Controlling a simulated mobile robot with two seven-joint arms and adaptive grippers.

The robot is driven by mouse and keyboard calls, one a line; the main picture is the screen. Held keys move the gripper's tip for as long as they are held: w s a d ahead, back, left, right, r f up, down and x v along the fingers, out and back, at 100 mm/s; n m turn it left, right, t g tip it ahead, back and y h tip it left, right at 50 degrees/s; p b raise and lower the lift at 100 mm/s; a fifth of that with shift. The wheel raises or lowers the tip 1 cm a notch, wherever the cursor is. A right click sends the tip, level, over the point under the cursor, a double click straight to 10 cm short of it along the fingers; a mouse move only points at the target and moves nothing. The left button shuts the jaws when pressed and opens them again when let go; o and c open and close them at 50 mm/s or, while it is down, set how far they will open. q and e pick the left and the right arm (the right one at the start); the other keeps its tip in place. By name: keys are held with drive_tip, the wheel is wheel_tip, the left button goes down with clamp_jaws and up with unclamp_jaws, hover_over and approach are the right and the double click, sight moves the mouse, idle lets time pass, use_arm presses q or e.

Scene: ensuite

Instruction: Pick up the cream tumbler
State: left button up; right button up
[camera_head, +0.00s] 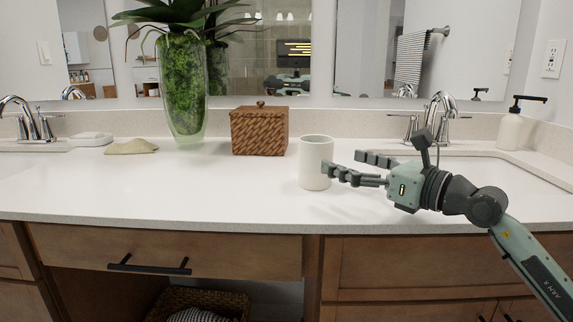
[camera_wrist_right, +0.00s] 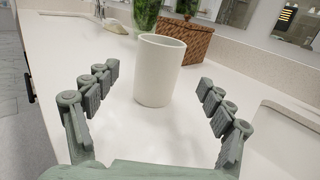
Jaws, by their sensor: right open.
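The cream tumbler (camera_head: 314,163) stands upright on the white counter, in front and to the right of the wicker box. In the right wrist view the tumbler (camera_wrist_right: 158,70) is just ahead of the fingertips, roughly centred between the two fingers. My right gripper (camera_head: 343,166) comes from the right and is open and empty, its fingers level with the tumbler. In the head view the near fingertip overlaps the tumbler's right edge; contact cannot be told. My left gripper is not in view.
A lidded wicker box (camera_head: 259,131) and a glass vase with a plant (camera_head: 183,90) stand behind. A tan cloth (camera_head: 131,147) lies left. A sink with a faucet (camera_head: 440,115) and a soap dispenser (camera_head: 513,127) are right. The counter left of the tumbler is clear.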

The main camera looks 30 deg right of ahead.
sight(329, 153)
drive_tip(key=shift+p+x, duration=0.35)
drive_tip(key=shift+x, duration=1.1)
drive_tip(key=x, duration=0.1)
drive_tip(key=p+x, duration=0.1)
drive_tip(key=x, duration=0.2)
drive_tip(key=shift+w+a+r, duration=0.1)
drive_tip(key=shift+r, duration=0.25)
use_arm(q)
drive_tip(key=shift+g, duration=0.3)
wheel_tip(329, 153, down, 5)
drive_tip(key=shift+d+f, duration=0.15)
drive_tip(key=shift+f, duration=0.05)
use_arm(e)
drive_tip(key=shift+w+a+f, duration=0.1)
drive_tip(key=shift+w+f, duration=0.05)
drive_tip(key=shift+w, duration=0.25)
drive_tip(key=c, duration=1.6)
